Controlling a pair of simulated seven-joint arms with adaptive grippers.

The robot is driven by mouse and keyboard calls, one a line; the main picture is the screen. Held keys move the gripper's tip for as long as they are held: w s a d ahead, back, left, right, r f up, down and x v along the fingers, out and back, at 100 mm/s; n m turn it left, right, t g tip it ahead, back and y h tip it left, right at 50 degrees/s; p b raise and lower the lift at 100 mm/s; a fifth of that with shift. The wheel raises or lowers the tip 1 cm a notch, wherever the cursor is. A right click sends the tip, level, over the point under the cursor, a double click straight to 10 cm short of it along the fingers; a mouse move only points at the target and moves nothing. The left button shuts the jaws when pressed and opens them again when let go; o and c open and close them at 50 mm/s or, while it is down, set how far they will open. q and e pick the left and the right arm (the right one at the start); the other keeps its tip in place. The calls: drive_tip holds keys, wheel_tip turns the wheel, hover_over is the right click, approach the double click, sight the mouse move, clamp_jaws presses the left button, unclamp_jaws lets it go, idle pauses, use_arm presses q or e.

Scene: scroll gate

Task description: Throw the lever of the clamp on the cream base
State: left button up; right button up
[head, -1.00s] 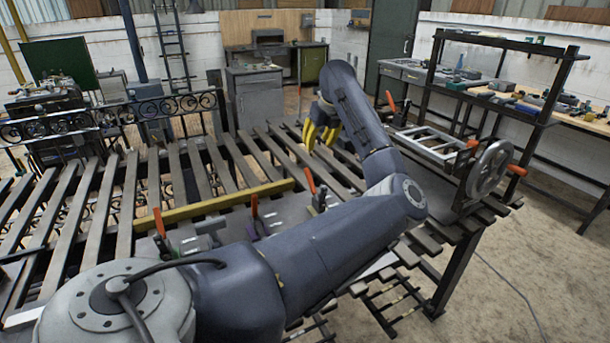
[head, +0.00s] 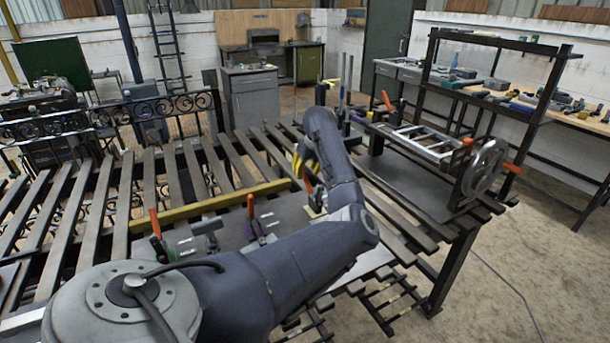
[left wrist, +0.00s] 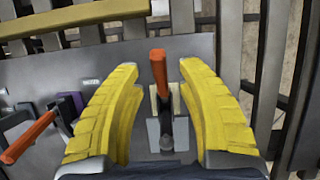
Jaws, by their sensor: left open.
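The clamp on the cream base (head: 316,212) stands at the right end of a row of three clamps, partly hidden by my left arm. Its orange lever (head: 307,184) points up. In the left wrist view the lever (left wrist: 159,68) stands between my yellow fingers, over a cream base (left wrist: 154,105) and a pale plate. My left gripper (head: 304,168) is open around the lever, with a gap on both sides and no visible contact. In the left wrist view the left gripper (left wrist: 160,66) shows both fingers spread. My right gripper is not in view.
A clamp with a purple base (head: 261,229) stands to the left, and another clamp with an orange lever (head: 155,223) further left. A yellow bar (head: 215,203) lies behind them on the slatted bench. A frame with a handwheel (head: 485,172) stands at the right.

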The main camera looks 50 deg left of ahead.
use_arm(q)
drive_tip(key=shift+x, duration=1.25)
clamp_jaws()
